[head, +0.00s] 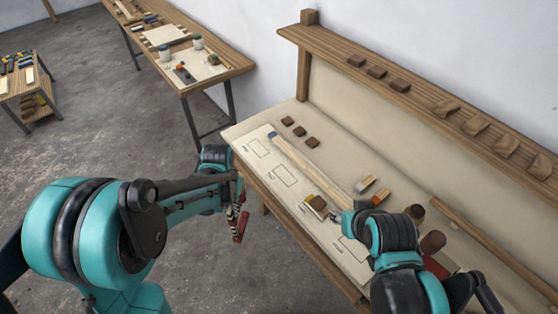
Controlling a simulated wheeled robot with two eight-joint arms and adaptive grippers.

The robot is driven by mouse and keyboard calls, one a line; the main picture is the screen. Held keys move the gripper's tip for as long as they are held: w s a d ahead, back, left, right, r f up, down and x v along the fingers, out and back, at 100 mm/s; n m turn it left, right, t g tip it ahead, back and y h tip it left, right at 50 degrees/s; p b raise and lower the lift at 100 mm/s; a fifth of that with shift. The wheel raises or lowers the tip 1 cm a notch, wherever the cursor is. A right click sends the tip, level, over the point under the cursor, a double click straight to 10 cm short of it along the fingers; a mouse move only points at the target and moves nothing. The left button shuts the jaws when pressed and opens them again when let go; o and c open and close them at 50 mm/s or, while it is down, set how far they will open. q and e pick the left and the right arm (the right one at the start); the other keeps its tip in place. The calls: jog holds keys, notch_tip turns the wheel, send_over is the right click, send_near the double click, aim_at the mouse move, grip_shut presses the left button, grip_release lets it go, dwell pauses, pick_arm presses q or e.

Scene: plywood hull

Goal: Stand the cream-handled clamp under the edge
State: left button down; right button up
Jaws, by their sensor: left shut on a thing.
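My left gripper (236,203) hangs just off the front left edge of the workbench (236,137), above the floor. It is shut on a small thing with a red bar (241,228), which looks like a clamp. The bar hangs tilted below the fingers. The handle's colour is too small to tell. My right gripper (341,217) is low over the bench top, beside a brown and yellow block (316,202). Its fingers are mostly hidden by its own arm, so its opening does not show.
A long pale rod with a blue end (305,163) lies on the bench. Three brown blocks (300,132) lie behind it. Dark cylinders (432,243) stand at the right. A shelf with several blocks (410,88) runs along the back. Another table (228,66) stands farther off.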

pick_arm(q)
jog(key=s+d+r+m+p, duration=0.2)
jog(key=d+r+m+p, duration=0.15)
jog(key=r+p, duration=0.4)
jog(key=s+d+r+m+p, duration=0.2)
jog(key=d+r+p, duration=0.35)
jog(key=r, duration=0.35)
jog(key=s+d+r+m+p, duration=0.2)
jog(key=d+r+m+p, duration=0.15)
jog(key=r+p, duration=0.4)
pick_arm(e)
notch_tip(320, 180, up, 22)
pick_arm(q)
notch_tip(320, 180, down, 20)
jog(key=b, duration=1.6)
jog(key=shift+w+d+r+n+b, duration=0.2)
jog(key=shift+d+r+n+b, duration=0.05)
jog(key=shift+d+n+b, duration=0.2)
pick_arm(e)
notch_tip(320, 180, down, 17)
jog(key=shift+r, duration=0.2)
pick_arm(q)
jog(key=shift+w+d, duration=0.1)
jog(key=shift+d, duration=0.1)
pick_arm(e)
jog(key=shift+f, duration=0.15)
pick_arm(q)
jog(key=shift+b, duration=0.35)
pick_arm(e)
jog(key=shift+f, duration=0.25)
